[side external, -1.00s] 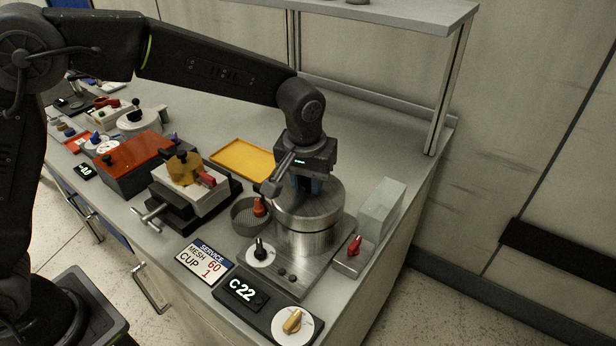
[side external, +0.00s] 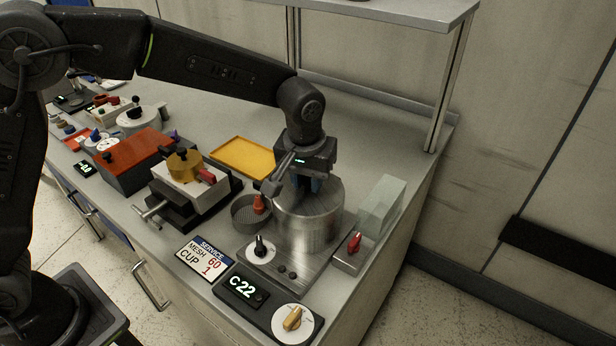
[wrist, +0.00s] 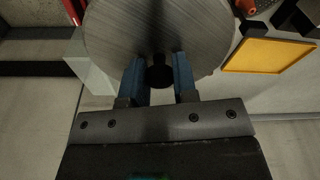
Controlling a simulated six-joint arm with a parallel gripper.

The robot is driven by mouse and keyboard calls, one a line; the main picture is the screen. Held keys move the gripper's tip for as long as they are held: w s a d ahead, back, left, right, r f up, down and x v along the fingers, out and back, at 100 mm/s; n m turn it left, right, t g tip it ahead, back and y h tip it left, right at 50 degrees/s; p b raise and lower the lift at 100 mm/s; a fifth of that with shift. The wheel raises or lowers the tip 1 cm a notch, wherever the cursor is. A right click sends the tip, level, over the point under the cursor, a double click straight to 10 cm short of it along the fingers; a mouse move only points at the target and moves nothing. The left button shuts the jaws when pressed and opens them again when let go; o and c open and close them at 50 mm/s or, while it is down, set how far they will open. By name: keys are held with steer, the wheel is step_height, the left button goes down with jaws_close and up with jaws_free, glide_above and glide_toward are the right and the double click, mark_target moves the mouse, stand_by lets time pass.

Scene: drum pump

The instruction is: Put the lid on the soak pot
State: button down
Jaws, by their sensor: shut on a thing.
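The soak pot (side external: 308,232) is a brushed steel cylinder on a metal base plate near the front right of the bench. The lid (wrist: 205,30) is a round brushed metal disc that fills the top of the wrist view. My gripper (wrist: 160,76) has its blue fingers on either side of the lid's black knob (wrist: 159,77) and is shut on it. In the side view my gripper (side external: 308,186) points straight down over the pot. The lid looks level and down on the pot's rim, with no clear gap. My gripper hides part of the lid's top there.
A grey mesh cup (side external: 247,217) with a red-handled thing stands left of the pot. A clear block (side external: 381,205) and a red switch (side external: 354,243) are at its right. A yellow tray (side external: 242,157) lies behind. The C22 display (side external: 243,288) is in front.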

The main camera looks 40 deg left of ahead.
jaws_free()
stand_by(0.9)
steer(key=shift+r, duration=4.05)
